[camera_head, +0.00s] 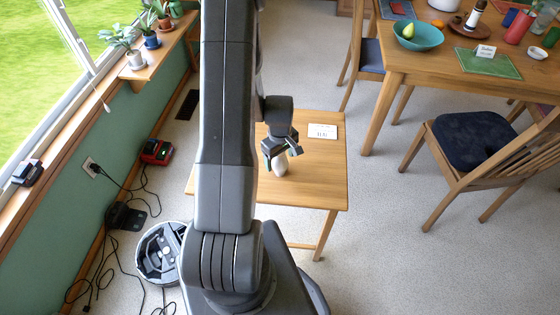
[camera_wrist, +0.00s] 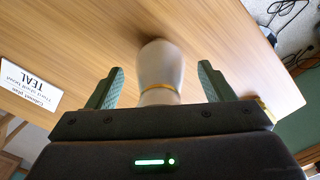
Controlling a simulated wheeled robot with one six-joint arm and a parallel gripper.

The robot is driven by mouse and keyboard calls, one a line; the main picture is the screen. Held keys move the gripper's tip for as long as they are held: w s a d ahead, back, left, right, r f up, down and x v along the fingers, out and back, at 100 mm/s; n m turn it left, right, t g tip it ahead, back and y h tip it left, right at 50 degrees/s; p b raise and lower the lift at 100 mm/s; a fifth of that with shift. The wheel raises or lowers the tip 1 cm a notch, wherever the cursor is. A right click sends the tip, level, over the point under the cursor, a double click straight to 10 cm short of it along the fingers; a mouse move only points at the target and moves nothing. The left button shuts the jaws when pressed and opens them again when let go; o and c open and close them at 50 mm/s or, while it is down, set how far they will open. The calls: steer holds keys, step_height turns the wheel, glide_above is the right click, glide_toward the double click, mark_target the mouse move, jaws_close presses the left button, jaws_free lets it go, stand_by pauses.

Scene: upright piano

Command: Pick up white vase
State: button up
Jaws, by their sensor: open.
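The white vase (camera_head: 280,165) stands on the small wooden table (camera_head: 322,183), partly hidden under my gripper in the head view. In the wrist view the vase (camera_wrist: 160,65) is a pale rounded shape with a gold band near the gripper's body. My gripper (camera_head: 281,155) is right above and around it. In the wrist view the two green fingers (camera_wrist: 160,88) are apart, one on each side of the vase, with a gap on both sides. The gripper is open and holds nothing.
A dining table (camera_head: 430,58) and chair (camera_head: 470,140) stand to the right. A round robot vacuum (camera_head: 160,252) and cables lie on the floor at left.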

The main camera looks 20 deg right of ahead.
steer(key=c, duration=1.2)
steer(key=shift+o, duration=0.2)
steer(key=shift+r, duration=0.15)
